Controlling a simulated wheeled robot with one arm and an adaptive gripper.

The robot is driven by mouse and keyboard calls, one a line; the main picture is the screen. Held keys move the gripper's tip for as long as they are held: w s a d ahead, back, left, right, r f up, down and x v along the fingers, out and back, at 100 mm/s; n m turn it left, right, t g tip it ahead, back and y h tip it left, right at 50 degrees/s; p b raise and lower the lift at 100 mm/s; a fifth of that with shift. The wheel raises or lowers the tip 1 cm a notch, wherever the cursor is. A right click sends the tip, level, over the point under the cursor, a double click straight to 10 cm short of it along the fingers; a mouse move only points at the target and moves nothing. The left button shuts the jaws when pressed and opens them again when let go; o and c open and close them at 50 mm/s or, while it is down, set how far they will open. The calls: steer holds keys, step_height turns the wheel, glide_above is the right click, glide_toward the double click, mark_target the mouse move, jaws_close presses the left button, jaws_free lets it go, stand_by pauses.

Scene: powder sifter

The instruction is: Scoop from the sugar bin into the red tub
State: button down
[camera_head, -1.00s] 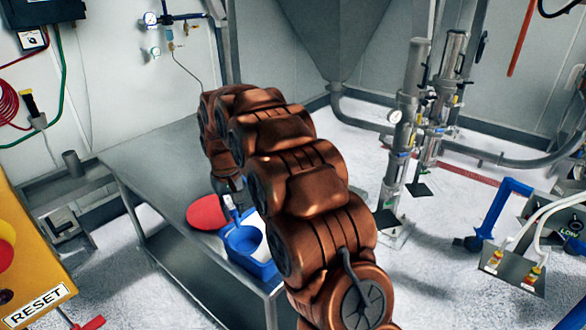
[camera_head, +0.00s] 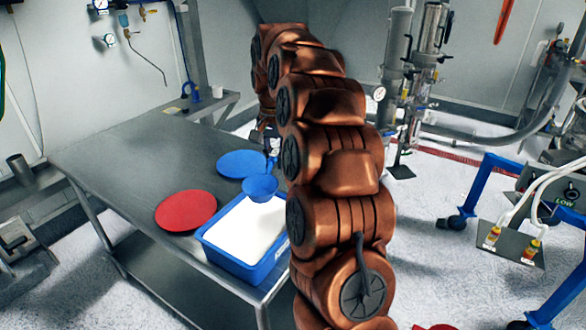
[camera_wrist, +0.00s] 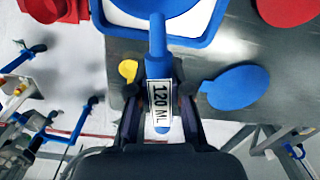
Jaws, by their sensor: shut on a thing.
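My gripper (camera_wrist: 160,112) is shut on the handle of a blue scoop (camera_wrist: 157,40) labelled "120 ML". In the head view the scoop's round bowl (camera_head: 260,189) is level, above the far edge of the blue sugar bin (camera_head: 222,255). White sugar fills the bin. The bowl's inside looks blue there, with no clear white heap. The bin (camera_wrist: 208,32) also shows at the top of the wrist view. A red object (camera_wrist: 72,10) at the wrist view's top left may be the red tub.
A red disc (camera_head: 186,210) and a blue disc (camera_head: 241,163) lie on the grey metal table (camera_head: 120,160) beside the bin. Blue-framed equipment (camera_head: 470,200) stands to the right. The table's left part is clear.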

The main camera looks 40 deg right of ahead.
steer(key=s+d+m+b, duration=0.1)
steer(key=s+d+m, duration=0.1)
steer(key=s+d, duration=0.15)
steer(key=shift+f+b, duration=1.2)
steer(key=shift+f, duration=3.55)
steer(key=shift+w+a+p, duration=1)
steer(key=shift+w+p, duration=0.3)
steer(key=shift+w, duration=1.85)
steer(key=s+d+r, duration=0.1)
steer(key=s+r, duration=0.2)
steer(key=r, duration=0.4)
steer(key=shift+s+d, duration=0.3)
steer(key=shift+s, duration=0.1)
steer(key=shift+r, duration=0.1)
